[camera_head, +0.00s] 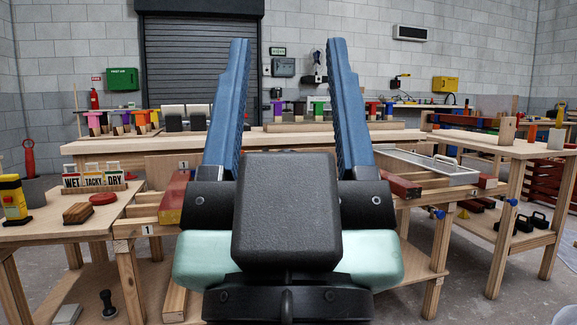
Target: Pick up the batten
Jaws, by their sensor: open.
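My gripper (287,45) fills the middle of the view, its two blue fingers pointing up and spread wide apart. Nothing shows between the fingers. Another dark red piece (401,185) shows just right of my gripper, also partly hidden. I cannot tell which of these is the batten of the task, or whether more lie behind my gripper.
A left table (40,232) carries WET, TACKY and DRY signs (92,181), a brush-like block (78,213) and a red disc (103,198). A grey tray (428,166) lies on the right. A long back bench (125,143) holds coloured-handled brushes. A right table (490,145) stands beyond.

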